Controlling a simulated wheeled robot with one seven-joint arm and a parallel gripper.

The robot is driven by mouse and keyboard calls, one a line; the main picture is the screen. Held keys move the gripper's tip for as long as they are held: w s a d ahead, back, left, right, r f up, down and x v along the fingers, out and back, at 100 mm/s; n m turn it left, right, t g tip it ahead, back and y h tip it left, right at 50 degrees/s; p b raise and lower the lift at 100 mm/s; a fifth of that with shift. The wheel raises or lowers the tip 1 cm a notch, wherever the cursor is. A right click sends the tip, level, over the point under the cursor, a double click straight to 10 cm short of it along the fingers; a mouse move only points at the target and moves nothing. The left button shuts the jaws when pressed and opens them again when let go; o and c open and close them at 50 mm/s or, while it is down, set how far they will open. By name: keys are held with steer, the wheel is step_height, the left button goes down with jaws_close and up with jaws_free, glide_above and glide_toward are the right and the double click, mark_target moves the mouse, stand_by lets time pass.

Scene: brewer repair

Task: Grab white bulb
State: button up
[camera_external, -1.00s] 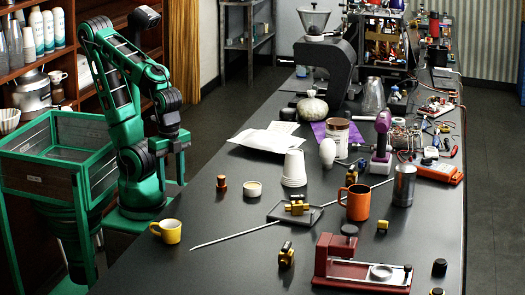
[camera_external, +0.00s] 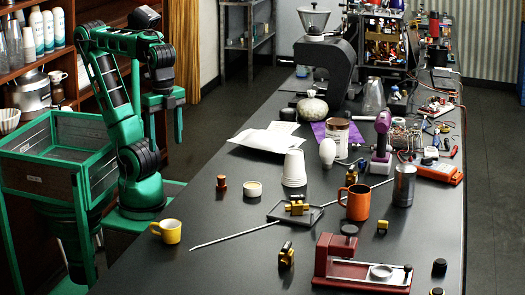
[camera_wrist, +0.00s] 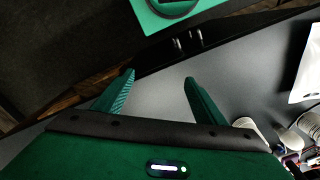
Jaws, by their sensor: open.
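A white bulb (camera_external: 327,152) stands on the dark table in the external view, right of the white cup stack (camera_external: 294,168) and left of the purple tool (camera_external: 382,135). My gripper (camera_external: 180,133) is at the left, over the table's left edge and well apart from the bulb. In the wrist view my gripper (camera_wrist: 160,80) shows two green fingers spread apart with nothing between them.
White papers (camera_external: 264,142) lie between my arm and the bulb. A jar (camera_external: 340,130) stands just behind the bulb. An orange mug (camera_external: 355,202), a yellow mug (camera_external: 168,231) and a long thin rod (camera_external: 240,235) are on the nearer table.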

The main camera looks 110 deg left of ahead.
steer(key=w+a+n+t+h, duration=0.1)
steer(key=w+a+n+t, duration=0.15)
steer(key=w, duration=0.95)
steer(key=w+a+n+t+h, duration=0.15)
steer(key=w+a+t, duration=0.25)
steer(key=w, duration=0.7)
steer(key=w+a+r+n+t+y, duration=0.1)
steer(key=w+a+n+t+y, duration=0.3)
steer(key=a, duration=0.8)
steer(key=w+a+r+n+t+y, duration=0.1)
steer(key=w+a+r+t+y, duration=0.1)
steer(key=w+a, duration=0.65)
glide_toward(327, 150)
steer(key=a+f, duration=0.2)
steer(key=a, duration=0.1)
steer(key=shift+t, duration=0.25)
steer(key=shift+x, duration=4.65)
steer(key=shift+d+r, duration=0.1)
